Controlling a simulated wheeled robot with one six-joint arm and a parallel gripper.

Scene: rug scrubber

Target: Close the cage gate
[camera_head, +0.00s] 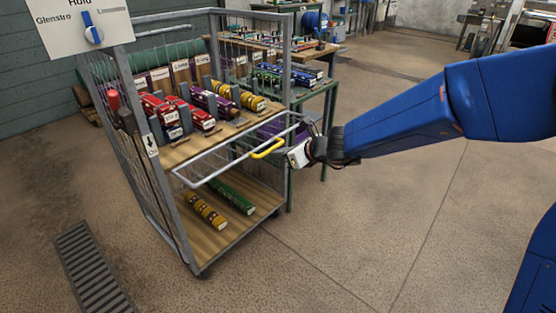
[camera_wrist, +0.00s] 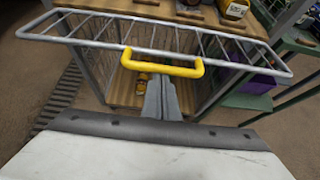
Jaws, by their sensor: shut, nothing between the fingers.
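The cage gate (camera_head: 225,167) is a grey wire frame with a yellow handle (camera_head: 268,149), at mid-height on the open front of the wheeled cage (camera_head: 180,215). It juts outward from the front, close to level. In the wrist view the gate (camera_wrist: 75,40) spans the upper picture, and its yellow handle (camera_wrist: 162,71) is at the middle. My gripper (camera_head: 292,156) is just right of the handle in the head view. In the wrist view its fingers (camera_wrist: 160,88) are together and empty, with tips close to the handle; whether they touch is unclear.
The cage's upper shelf holds several red, purple and yellow rolls (camera_head: 205,102); its lower shelf holds a yellow roll (camera_head: 206,211) and a green roll (camera_head: 232,195). A green-framed table (camera_head: 328,88) stands behind right. The floor (camera_head: 345,240) in front is clear. A drain grate (camera_head: 95,270) lies left.

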